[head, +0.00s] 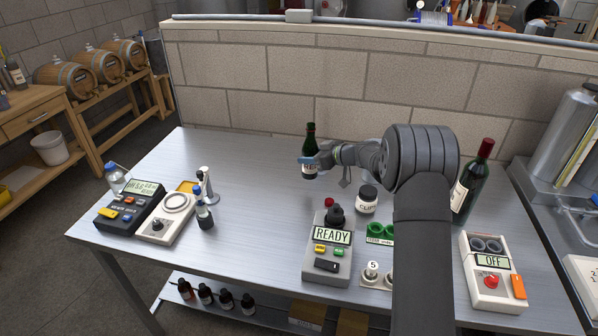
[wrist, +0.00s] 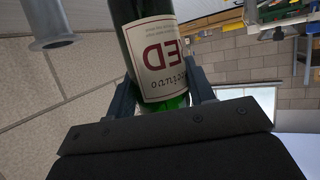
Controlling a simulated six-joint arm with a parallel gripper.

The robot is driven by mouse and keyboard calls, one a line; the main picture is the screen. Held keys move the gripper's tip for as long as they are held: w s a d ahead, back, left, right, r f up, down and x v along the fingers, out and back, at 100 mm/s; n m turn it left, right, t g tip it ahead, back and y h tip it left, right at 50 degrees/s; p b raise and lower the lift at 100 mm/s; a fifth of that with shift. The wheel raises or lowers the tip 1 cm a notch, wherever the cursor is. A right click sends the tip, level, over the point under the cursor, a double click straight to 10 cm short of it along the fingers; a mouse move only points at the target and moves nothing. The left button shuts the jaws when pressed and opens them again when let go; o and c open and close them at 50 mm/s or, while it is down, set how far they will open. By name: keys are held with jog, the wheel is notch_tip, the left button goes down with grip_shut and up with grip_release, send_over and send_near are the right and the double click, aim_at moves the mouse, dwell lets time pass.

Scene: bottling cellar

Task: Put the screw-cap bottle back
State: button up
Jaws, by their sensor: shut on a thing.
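A dark green bottle (head: 310,136) with a white label is upright over the back middle of the bench in the head view. I take it for the screw-cap bottle. My gripper (head: 310,160) is shut on it around the label. In the wrist view the bottle (wrist: 150,30) stands between both fingers (wrist: 165,95), its label upside down and reading "RED". Its top end is cut off there. I cannot tell whether its base touches the bench.
On the metal bench (head: 255,235) stand a lidded jar (head: 367,199), a "READY" device (head: 329,250), green rings (head: 376,232) and an "OFF" device (head: 490,275). A meter (head: 130,208) and small bottles (head: 204,215) are at left. A block wall (head: 300,75) rises behind. The centre-left is clear.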

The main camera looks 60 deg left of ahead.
jog(key=shift+s+a+f, duration=0.4)
jog(key=shift+a+f, duration=0.15)
jog(key=shift+f, duration=0.55)
jog(key=shift+s+a+f, duration=0.4)
jog(key=shift+a+f, duration=0.15)
jog(key=shift+f, duration=0.5)
jog(key=shift+s+a+f, duration=0.4)
jog(key=shift+a+f, duration=0.15)
jog(key=shift+f, duration=0.55)
jog(key=shift+f, duration=0.15)
jog(key=o, duration=1.3)
jog(key=shift+c, duration=0.2)
jog(key=shift+w+d+r, duration=0.1)
jog(key=shift+d+r, duration=0.05)
jog(key=shift+r, duration=0.1)
jog(key=v, duration=1.1)
jog(key=shift+d, duration=0.3)
